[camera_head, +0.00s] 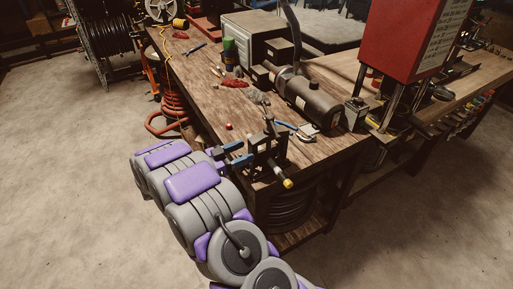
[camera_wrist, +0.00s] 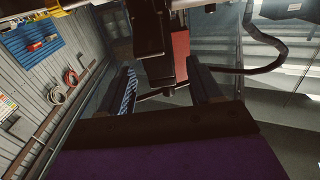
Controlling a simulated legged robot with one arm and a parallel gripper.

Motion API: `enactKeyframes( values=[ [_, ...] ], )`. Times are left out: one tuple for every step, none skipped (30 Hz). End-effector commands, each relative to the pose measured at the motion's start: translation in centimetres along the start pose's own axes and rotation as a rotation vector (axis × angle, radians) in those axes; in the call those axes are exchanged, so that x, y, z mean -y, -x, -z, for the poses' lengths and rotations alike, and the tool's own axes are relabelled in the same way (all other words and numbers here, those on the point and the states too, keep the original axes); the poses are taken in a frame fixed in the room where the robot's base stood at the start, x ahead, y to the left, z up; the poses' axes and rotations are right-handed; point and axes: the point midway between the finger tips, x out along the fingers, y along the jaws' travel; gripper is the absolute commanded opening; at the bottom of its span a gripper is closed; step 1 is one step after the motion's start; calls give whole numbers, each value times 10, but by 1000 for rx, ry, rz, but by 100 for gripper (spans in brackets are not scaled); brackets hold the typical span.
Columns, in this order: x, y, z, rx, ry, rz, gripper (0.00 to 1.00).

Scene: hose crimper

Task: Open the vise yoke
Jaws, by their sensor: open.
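The vise (camera_head: 268,152) is a dark metal frame on the near corner of the wooden workbench. A bar with a yellow tip (camera_head: 287,183) sticks out from its lower front. My gripper (camera_head: 240,153) is at the left side of the vise, its blue-marked fingers pointing toward the frame. In the wrist view my gripper (camera_wrist: 165,84) is open, with a finger on each side. A dark upright part (camera_wrist: 148,35), probably of the vise, stands beyond and between the fingertips. I cannot tell whether the fingers touch it. The yoke's latch is not clear in either view.
The wooden workbench (camera_head: 205,85) holds a dark cylindrical motor (camera_head: 310,100), a grey box (camera_head: 258,40) and small tools behind the vise. A red machine (camera_head: 412,38) stands at right. The concrete floor (camera_head: 75,160) at left is clear.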

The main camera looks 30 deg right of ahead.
Motion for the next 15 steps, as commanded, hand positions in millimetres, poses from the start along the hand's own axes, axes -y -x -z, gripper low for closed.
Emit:
enactKeyframes(
  values=[
    [-1,-11,-1,0,1,-3,64],
    [-1,-16,-1,0,1,-3,64],
    [-1,-22,-1,0,2,-2,64],
    [-1,-27,-1,0,2,-2,64],
    [-1,-32,-1,0,3,-2,64],
    [-1,-38,-1,0,3,-2,64],
    [-1,-41,-1,-1,2,-3,64],
    [-1,-44,-1,-1,2,-2,64],
    [-1,-48,-1,-2,2,-2,64],
    [-1,-51,-1,-2,1,-2,64],
    [-1,-53,-1,-2,1,-2,64],
    [0,-56,0,-2,1,-1,64],
    [0,-57,0,-2,1,0,64],
    [0,-58,0,-2,1,0,64],
    [0,-60,0,-2,1,0,64]
  ],
)
